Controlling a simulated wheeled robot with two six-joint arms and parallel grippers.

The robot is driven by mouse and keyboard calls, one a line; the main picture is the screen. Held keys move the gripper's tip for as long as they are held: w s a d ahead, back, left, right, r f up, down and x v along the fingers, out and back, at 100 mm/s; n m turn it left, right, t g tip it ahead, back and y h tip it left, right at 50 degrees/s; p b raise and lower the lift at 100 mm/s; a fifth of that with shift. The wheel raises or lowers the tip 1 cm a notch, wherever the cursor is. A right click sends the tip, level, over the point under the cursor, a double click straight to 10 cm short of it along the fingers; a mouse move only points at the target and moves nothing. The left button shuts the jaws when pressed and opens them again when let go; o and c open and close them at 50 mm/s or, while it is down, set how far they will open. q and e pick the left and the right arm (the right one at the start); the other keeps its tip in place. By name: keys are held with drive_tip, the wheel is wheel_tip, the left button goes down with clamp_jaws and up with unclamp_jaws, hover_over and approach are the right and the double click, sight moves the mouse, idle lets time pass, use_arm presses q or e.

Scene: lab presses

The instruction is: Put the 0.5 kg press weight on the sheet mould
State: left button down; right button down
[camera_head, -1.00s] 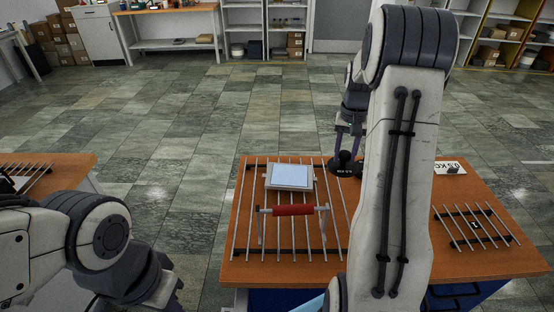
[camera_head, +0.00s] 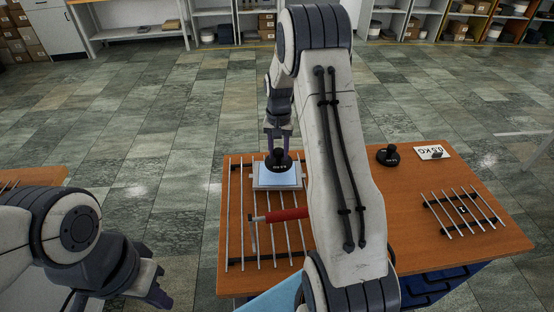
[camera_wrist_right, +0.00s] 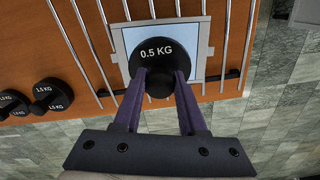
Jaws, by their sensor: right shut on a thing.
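The black round press weight marked 0.5 KG (camera_wrist_right: 155,60) is between the purple fingers of my right gripper (camera_wrist_right: 161,80), which is shut on it. In the head view the weight (camera_head: 279,163) is over the sheet mould (camera_head: 262,183), a pale blue sheet in a light frame lying on metal rods. The wrist view shows the mould (camera_wrist_right: 205,42) behind and around the weight. I cannot tell whether the weight touches it.
The wrist view shows several dark weights (camera_wrist_right: 50,95). My right arm hides the middle of the table.

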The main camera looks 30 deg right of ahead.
sight(278, 161)
drive_tip(key=shift+w+a+f, duration=0.1)
drive_tip(key=shift+w+a, duration=0.05)
drive_tip(key=shift+a, duration=0.05)
wheel_tip(278, 161, down, 3)
drive_tip(key=shift+f+p, duration=0.1)
drive_tip(key=shift+p, duration=0.4)
drive_tip(key=shift+f, duration=0.45)
drive_tip(key=shift+c, duration=2.3)
unclamp_jaws()
drive_tip(key=shift+f, duration=0.15)
